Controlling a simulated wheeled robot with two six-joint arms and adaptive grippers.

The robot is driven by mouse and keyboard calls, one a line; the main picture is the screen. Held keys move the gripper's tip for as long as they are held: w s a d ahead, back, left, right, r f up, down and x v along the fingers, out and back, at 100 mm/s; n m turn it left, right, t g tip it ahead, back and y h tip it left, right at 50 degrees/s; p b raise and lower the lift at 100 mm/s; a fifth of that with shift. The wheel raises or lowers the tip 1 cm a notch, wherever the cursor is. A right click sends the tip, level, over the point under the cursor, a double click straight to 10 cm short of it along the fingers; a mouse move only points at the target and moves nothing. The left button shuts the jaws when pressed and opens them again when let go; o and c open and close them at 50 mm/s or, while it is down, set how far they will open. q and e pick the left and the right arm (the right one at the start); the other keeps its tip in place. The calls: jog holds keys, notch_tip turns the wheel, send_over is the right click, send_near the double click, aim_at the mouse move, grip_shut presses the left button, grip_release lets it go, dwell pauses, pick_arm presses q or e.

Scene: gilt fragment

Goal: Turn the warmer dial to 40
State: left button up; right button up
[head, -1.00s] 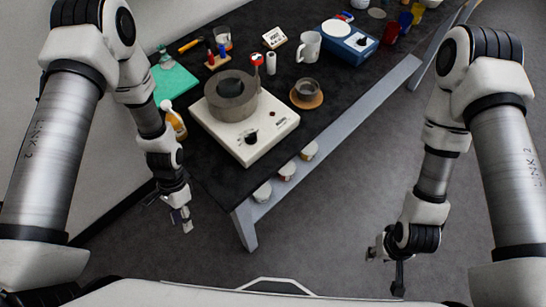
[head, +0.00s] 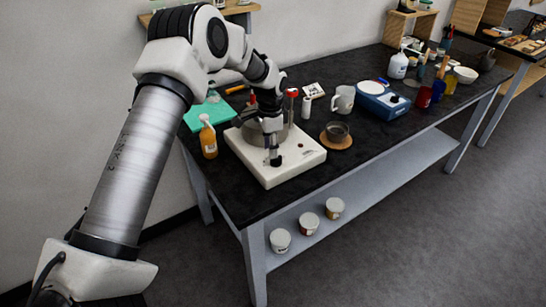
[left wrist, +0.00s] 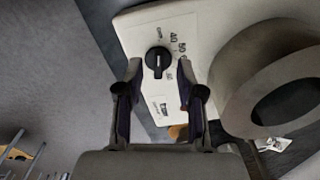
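The warmer (head: 303,164) is a white, flat box on the black table, with a grey round vessel on top, mostly behind my arm in the head view. Its black dial (left wrist: 158,61) shows in the left wrist view, with printed numbers including 40 and 50 on its upper right side. Which mark the dial points to is hard to tell. My left gripper (left wrist: 161,72) is open, with one finger on each side of the dial; contact is not visible. In the head view the left gripper (head: 274,155) points down over the warmer's front and hides the dial.
An orange bottle (head: 208,138) stands left of the warmer. A dark bowl on a wooden coaster (head: 335,143), a white mug (head: 343,99) and a blue device (head: 384,101) stand to the right. Several tubs (head: 309,222) sit on the lower shelf.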

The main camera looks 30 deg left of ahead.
aim_at(270, 161)
pick_arm(q)
notch_tip(270, 161, down, 3)
jog(key=shift+s+d+f+p, duration=0.1)
jog(key=shift+f+p, duration=0.1)
jog(key=shift+p, duration=0.1)
jog(key=shift+a+f, duration=0.2)
jog(key=shift+d+r, duration=0.15)
grip_shut()
jog(key=shift+m, duration=0.3)
jog(key=shift+m+b, duration=0.3)
jog(key=shift+m, duration=0.6)
jog(key=shift+w+a+m, duration=0.15)
jog(key=shift+m, duration=0.75)
jog(key=shift+w+a+m, duration=0.1)
jog(key=shift+m, duration=0.8)
